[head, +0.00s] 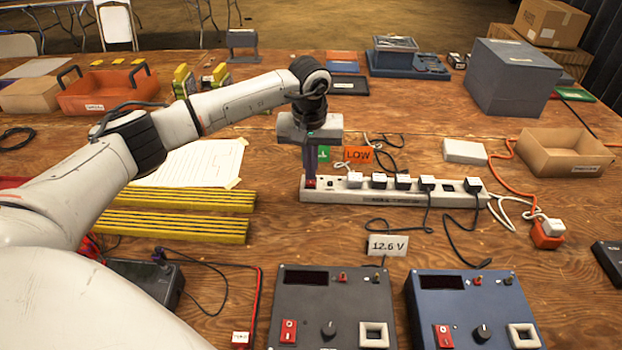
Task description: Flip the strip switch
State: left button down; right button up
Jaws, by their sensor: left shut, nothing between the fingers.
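A white power strip (342,196) lies across the middle of the table, with several plugs along it. Its red switch (310,184) is at the left end. My left gripper (310,176) points down with its fingers shut and empty, right at the switch. The fingertips cover part of the switch, so I cannot tell which way it is set or whether they press on it. My right gripper is not in view.
Two charger boxes, dark grey (333,309) and blue (472,308), stand in front of the strip. A "12.6 V" card (387,245) and black cables lie between. Yellow bars (180,213) lie left. An open cardboard box (565,150) stands right.

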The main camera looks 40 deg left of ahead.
aim_at(310, 183)
pick_arm(q)
jog(key=shift+f+b, duration=0.45)
jog(key=shift+f, duration=0.25)
jog(key=shift+r, duration=0.15)
notch_tip(310, 183, up, 7)
jog(key=p, duration=0.5)
dwell(0.5)
jog(key=shift+s, duration=0.1)
dwell(0.3)
